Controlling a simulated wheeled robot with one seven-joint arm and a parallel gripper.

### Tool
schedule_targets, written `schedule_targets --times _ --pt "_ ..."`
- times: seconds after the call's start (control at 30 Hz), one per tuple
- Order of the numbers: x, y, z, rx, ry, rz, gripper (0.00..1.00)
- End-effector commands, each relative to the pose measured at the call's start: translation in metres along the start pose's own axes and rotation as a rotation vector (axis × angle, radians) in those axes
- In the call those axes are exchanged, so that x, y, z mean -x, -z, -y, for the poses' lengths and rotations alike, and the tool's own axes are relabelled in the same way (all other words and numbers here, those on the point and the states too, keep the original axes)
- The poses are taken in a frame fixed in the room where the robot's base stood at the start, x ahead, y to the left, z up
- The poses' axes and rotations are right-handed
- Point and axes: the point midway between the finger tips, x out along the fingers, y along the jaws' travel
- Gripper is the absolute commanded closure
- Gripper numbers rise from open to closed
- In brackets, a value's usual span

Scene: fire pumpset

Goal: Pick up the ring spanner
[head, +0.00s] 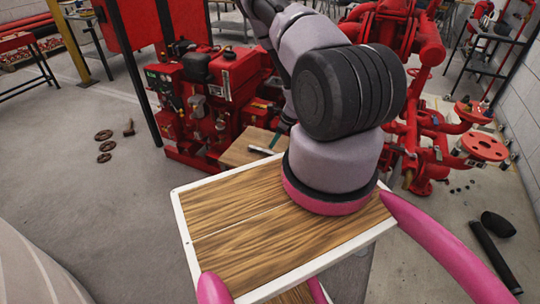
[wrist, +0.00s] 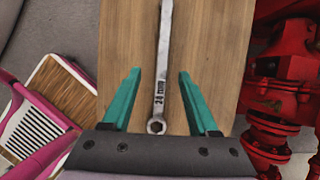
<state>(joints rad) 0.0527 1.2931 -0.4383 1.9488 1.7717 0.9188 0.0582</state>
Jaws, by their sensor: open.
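The ring spanner (wrist: 161,62) is a grey metal bar marked "20 mm". In the wrist view it lies lengthwise on a wooden surface (wrist: 205,45), its ring end near the gripper body and its far end cut off by the top edge. My gripper (wrist: 158,72) is open, with one teal finger on each side of the spanner and a clear gap to both. I cannot tell the height of the fingers above the wood. In the head view a pale end of the spanner (head: 260,150) shows on the small wooden surface (head: 238,153); my arm hides most of the gripper.
Red pump machinery (head: 215,95) stands behind the wooden surface, and red pipework (head: 425,120) stands at the right. Red parts (wrist: 285,95) also show close at the right in the wrist view. Several dark round parts (head: 104,146) lie on the open floor at left.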

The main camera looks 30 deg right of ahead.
Motion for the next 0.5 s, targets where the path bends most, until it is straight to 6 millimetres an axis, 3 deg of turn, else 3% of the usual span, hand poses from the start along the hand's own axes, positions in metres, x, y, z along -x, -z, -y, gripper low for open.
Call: schedule_targets --times 0.1,0.33,0.5 --pt "-0.019 0.0 0.0 0.002 -0.002 -0.001 0.4" --pt "-0.037 -0.001 0.001 0.002 -0.001 0.0 0.4" --pt "-0.063 -0.002 0.004 0.004 -0.003 -0.001 0.4"
